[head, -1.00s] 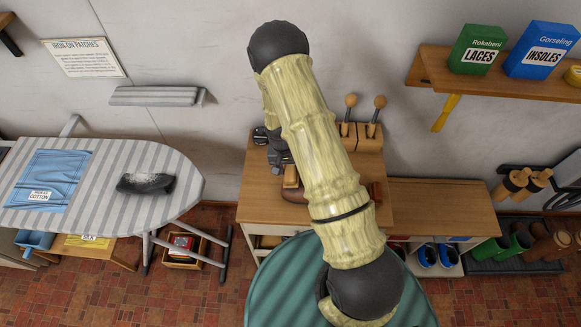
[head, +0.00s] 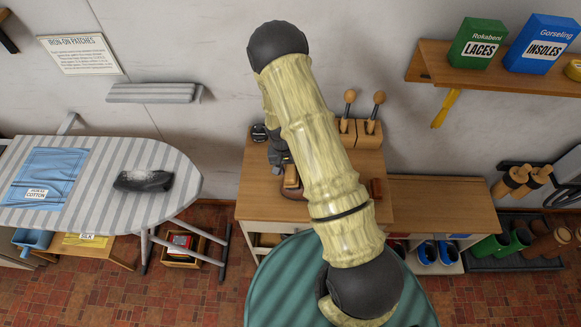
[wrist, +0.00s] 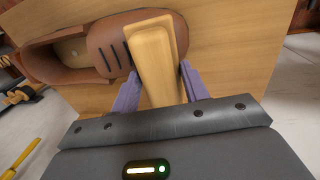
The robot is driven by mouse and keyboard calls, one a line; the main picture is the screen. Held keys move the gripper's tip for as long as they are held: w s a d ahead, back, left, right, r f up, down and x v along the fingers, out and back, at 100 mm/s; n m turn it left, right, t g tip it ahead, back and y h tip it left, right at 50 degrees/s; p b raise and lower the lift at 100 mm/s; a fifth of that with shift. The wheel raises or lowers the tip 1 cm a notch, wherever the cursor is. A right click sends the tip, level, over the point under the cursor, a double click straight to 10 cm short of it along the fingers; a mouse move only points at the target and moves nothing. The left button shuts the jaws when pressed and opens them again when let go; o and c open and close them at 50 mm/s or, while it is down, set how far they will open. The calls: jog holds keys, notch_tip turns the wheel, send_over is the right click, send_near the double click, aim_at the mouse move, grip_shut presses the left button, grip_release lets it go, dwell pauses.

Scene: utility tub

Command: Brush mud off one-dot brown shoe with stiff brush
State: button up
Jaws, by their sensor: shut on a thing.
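My gripper (wrist: 162,90) is shut on a pale wooden brush (wrist: 157,55) in the wrist view. The brush lies over the laced top of a brown shoe (wrist: 108,42), whose opening faces left in that view. The bristles are hidden, so I cannot tell whether they touch the shoe. The shoe stands on a wooden bench (wrist: 235,60). In the head view my arm covers much of the shoe, and the brush shows only in part (head: 291,176).
Two wooden-handled tools in a block (head: 348,130) stand at the bench's back. A small brown object (head: 377,189) lies right of my arm. Several boots (head: 515,238) stand at lower right.

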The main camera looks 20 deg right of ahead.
aim_at(289, 177)
jog(key=shift+f, duration=0.1)
jog(key=shift+s+a, duration=0.25)
jog(key=shift+s, duration=0.35)
jog(key=shift+s+a, duration=0.25)
jog(key=shift+s, duration=0.4)
jog(key=shift+s+a, duration=0.25)
jog(key=shift+s, duration=0.35)
jog(key=shift+f+b, duration=0.1)
jog(key=shift+b, duration=0.2)
jog(key=shift+w+d, duration=0.1)
jog(key=shift+w, duration=0.05)
jog(key=shift+w+d, duration=0.4)
jog(key=shift+w, duration=0.45)
jog(key=shift+w+d, duration=0.35)
jog(key=shift+w, duration=0.5)
jog(key=shift+w+a+r+p, duration=0.1)
jog(key=shift+a+r+p, duration=0.15)
jog(key=shift+r+p, duration=0.95)
jog(key=shift+w+a+r+p, duration=0.15)
jog(key=shift+r+p, duration=0.3)
jog(key=shift+r, duration=1.3)
